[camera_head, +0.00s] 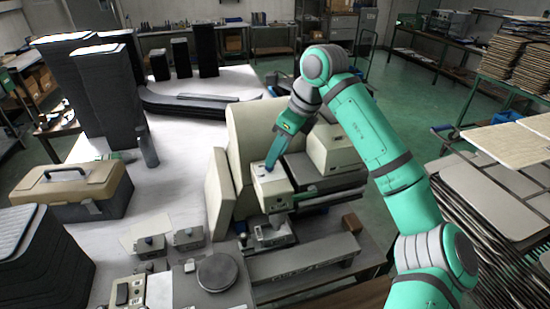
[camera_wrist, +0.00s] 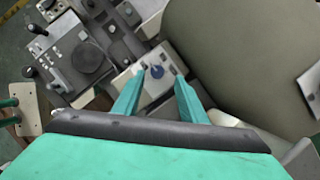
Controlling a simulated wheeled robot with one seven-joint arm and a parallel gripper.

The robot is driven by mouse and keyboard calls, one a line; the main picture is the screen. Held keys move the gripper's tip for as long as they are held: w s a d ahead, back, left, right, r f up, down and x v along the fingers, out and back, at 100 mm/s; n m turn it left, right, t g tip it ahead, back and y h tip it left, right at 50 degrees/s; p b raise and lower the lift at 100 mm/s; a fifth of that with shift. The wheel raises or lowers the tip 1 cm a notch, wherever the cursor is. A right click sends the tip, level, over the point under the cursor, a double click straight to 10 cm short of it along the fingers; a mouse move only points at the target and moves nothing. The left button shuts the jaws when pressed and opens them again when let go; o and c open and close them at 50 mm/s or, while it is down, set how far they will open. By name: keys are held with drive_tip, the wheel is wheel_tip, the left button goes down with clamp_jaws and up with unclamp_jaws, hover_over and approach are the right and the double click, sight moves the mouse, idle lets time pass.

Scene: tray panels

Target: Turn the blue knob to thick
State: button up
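The blue knob (camera_wrist: 157,71) sits on the top face of a small cream box (camera_wrist: 143,88). In the wrist view it appears between my two fingertips, with a gap on each side. My gripper (camera_wrist: 158,80) is open, its two teal fingers apart and empty. In the head view my gripper (camera_head: 271,166) points down at the top of the cream box (camera_head: 272,190), and the knob is hard to make out there. I cannot tell how far the fingertips are above the knob. No thick marking is readable.
A large cream panel (camera_head: 252,135) stands right behind the cream box. A grey device with a round dark plate (camera_head: 217,272) and small knobbed boxes (camera_head: 188,238) are at the front left. A toolbox (camera_head: 72,192) and black stacks stand farther left on the white table (camera_head: 185,150).

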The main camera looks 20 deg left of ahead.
sight(274, 169)
drive_tip(key=shift+s+a+f, duration=0.1)
drive_tip(key=shift+a+f, duration=0.25)
drive_tip(key=shift+f, duration=0.2)
drive_tip(key=shift+s+a+f, duration=0.1)
drive_tip(key=shift+a+f, duration=0.2)
drive_tip(key=shift+f, duration=0.7)
clamp_jaws()
